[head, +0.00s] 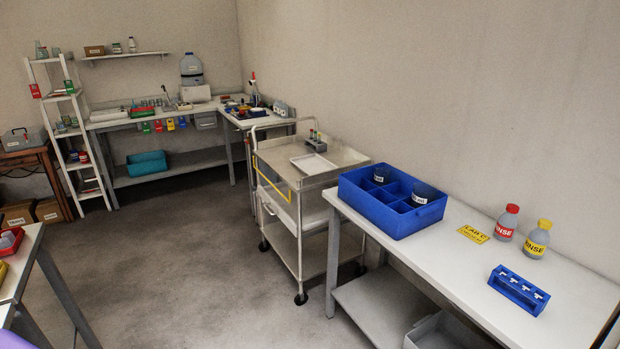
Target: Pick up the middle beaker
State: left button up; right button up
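A blue divided crate (375,221) stands on the white table at the right. Two dark beakers with white labels show in its compartments. One beaker (381,177) sits in a back compartment, low behind the crate wall. The other beaker (422,195) sits in the right part of the crate, its rim near the top of the wall. The other compartments that I can see into look empty. I cannot tell which beaker is the middle one.
A lab-label card (473,234), a red-capped bottle (507,223), a yellow-capped bottle (538,239) and a blue rack (518,290) stand right of the crate on the white table (440,270). A cart (300,205) adjoins its far end. The floor left is clear.

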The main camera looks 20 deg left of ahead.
aim_at(382, 176)
jog(key=u, duration=0.35)
jog(key=i+j+z, duration=0.15)
jog(key=z, duration=0.3)
jog(key=j+z, duration=0.9)
jog(key=j, duration=0.65)
jog(key=j+z, duration=0.1)
jog(key=j, duration=1.35)
jog(key=k+j, duration=0.15)
jog(key=j, duration=1.3)
jog(key=i+z, duration=0.05)
